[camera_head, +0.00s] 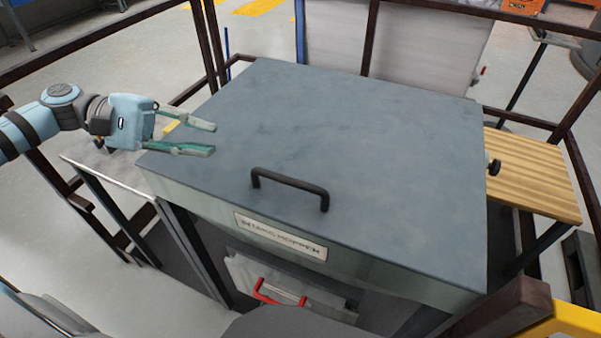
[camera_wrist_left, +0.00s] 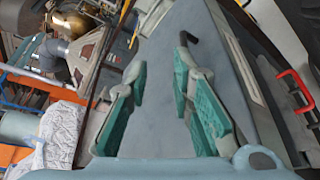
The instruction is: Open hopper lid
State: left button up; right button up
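The hopper lid (camera_head: 350,130) is a large flat blue-grey panel lying shut on the hopper. A black bar handle (camera_head: 290,187) stands near its front edge; in the left wrist view the handle (camera_wrist_left: 189,38) shows beyond the fingertips. My left gripper (camera_head: 214,138) is open and empty over the lid's left corner, apart from the handle. Its two green-padded fingers (camera_wrist_left: 160,68) also show in the left wrist view. My right gripper is not seen in either view.
A labelled plate (camera_head: 280,236) is on the hopper's front, above a red handle (camera_head: 275,293). Dark railings (camera_head: 209,45) surround the hopper. A wooden board (camera_head: 530,172) lies at the right and a grey side table (camera_head: 105,170) at the left. The space above the lid is clear.

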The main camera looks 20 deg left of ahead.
pick_arm(q)
jog(key=b, duration=0.6)
send_near(278, 179)
jog(key=v, duration=0.2)
jog(key=shift+s+a+f, duration=0.1)
jog(key=shift+s+a, duration=0.05)
jog(key=shift+a, duration=0.15)
jog(key=shift+d+f, duration=0.15)
jog(key=shift+w+d, duration=0.25)
jog(key=shift+d, duration=0.1)
jog(key=p+x, duration=0.3)
jog(key=x, duration=1)
jog(key=shift+d, duration=0.25)
grip_shut()
